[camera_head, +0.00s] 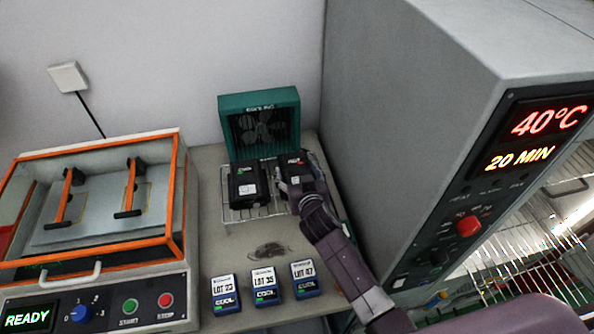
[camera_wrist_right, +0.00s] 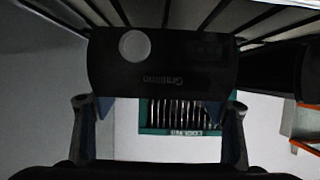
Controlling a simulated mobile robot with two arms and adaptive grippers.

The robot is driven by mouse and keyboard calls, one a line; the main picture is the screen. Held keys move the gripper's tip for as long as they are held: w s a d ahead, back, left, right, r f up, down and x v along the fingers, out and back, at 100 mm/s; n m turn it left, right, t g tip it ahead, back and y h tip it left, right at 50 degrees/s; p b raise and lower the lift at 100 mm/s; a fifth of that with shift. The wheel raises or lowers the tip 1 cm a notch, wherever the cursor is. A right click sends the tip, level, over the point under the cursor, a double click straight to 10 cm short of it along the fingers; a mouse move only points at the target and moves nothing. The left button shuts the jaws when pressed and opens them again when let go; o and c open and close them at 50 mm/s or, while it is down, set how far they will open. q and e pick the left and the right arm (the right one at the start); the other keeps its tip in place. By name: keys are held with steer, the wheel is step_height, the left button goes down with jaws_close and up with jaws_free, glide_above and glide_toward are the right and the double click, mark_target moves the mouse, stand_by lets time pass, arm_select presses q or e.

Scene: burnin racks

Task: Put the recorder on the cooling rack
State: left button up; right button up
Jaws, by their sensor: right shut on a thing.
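A black recorder (camera_head: 293,165) with a red mark on top is at the right part of the wire cooling rack (camera_head: 236,214). My right gripper (camera_head: 296,186) is shut on its near end. In the right wrist view, the recorder (camera_wrist_right: 165,62) shows a dark face with a round white spot, between my fingers (camera_wrist_right: 160,120). Rack bars show close beside it; whether it rests on them I cannot tell. A second, similar black box (camera_head: 248,186) with a green mark and white label sits on the rack's left part. My left gripper is not in view.
A green fan (camera_head: 259,115) stands behind the rack. An orange-framed machine (camera_head: 95,240) is left; a tall grey cabinet (camera_head: 410,120) closely bounds the right.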

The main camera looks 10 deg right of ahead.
steer(key=o, duration=1.7)
steer(key=shift+s, duration=0.1)
steer(key=b+v, duration=0.1)
steer(key=v, duration=1.1)
steer(key=shift+r, duration=0.1)
